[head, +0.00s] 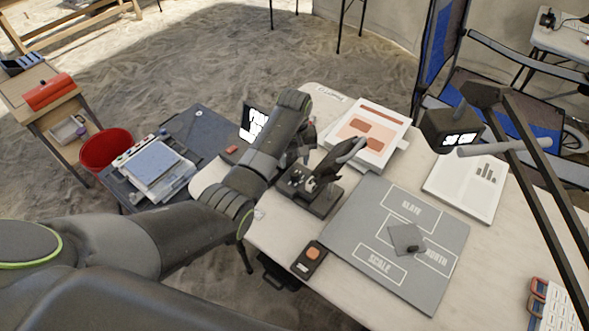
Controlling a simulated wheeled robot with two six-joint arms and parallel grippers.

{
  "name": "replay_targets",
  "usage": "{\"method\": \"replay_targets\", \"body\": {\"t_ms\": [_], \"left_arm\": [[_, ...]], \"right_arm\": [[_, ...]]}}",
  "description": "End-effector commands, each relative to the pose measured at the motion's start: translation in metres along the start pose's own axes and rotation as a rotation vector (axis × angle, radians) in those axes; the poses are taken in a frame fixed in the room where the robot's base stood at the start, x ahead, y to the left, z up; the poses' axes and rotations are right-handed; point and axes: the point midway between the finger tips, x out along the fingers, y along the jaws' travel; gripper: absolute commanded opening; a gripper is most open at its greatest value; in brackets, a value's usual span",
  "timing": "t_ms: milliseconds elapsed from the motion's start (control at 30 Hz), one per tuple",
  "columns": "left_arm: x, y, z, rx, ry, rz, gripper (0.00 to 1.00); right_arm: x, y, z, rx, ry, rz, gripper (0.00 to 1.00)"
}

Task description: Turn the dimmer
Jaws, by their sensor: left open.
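The dimmer looks to be the small dark box with a round orange knob (312,255) near the table's front edge, left of the grey sorting mat. Nothing covers it. My left arm comes in from the left and bends down over the table. My left gripper (308,181) is open, beyond the dimmer and apart from it, among dark parts that are hard to tell apart. My right gripper is not in view.
The grey mat (345,235) has labelled outlines and a small grey piece (406,238) on it. Papers (369,130) lie at the back, a printed sheet (465,186) at the right. A red bucket (107,149) and side tables stand left.

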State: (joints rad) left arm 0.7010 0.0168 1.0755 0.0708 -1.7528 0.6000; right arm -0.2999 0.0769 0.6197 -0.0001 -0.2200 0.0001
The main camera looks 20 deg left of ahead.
Motion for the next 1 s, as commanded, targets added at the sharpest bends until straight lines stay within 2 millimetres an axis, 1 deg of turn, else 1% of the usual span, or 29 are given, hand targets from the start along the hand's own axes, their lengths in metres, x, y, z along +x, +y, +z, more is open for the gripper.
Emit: {"method": "replay_targets", "body": {"t_ms": [33,100,200,300,467,700,1000], "left_arm": [[0.011,0.000,0.001,0.000,-0.003,-0.002,0.47],[0.023,0.000,0.001,0.001,-0.003,-0.002,0.47],[0.036,0.000,0.000,0.001,-0.001,-0.001,0.47],[0.045,0.000,0.000,0.001,0.000,0.000,0.47],[0.050,0.000,0.000,0.001,0.001,0.000,0.47],[0.051,0.000,0.000,0.001,0.001,0.001,0.47],[0.050,0.000,0.000,0.000,0.001,0.000,0.07]], "right_arm": [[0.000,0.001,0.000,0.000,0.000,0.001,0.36],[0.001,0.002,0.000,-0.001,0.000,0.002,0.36],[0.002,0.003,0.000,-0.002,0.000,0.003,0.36],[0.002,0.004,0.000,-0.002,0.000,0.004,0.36],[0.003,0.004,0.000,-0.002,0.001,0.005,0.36],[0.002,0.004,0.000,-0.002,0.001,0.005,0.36],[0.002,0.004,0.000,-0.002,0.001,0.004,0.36]]}}
